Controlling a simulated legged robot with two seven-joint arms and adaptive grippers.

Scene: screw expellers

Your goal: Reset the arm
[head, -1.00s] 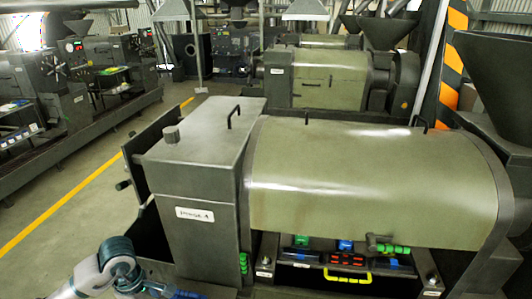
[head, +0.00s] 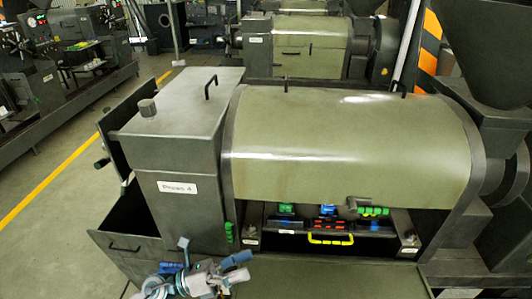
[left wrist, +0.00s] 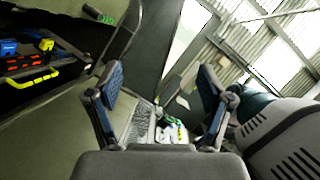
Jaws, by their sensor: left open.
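My left gripper (head: 212,266) is at the bottom of the head view, in front of the press machine's grey box and to the left of the yellow handle. In the left wrist view its two blue-padded fingers (left wrist: 163,85) stand wide apart with nothing between them. The press (head: 350,145) has an olive rounded cover and a grey box with a label reading about "Press 4" (head: 177,187). My right gripper is not in view.
Under the cover is an open bay with a yellow handle (head: 330,239) and green, blue and red parts. An open dark bin (head: 125,246) stands at the lower left. A grey hopper (head: 498,50) is at the right. Floor is free at the left.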

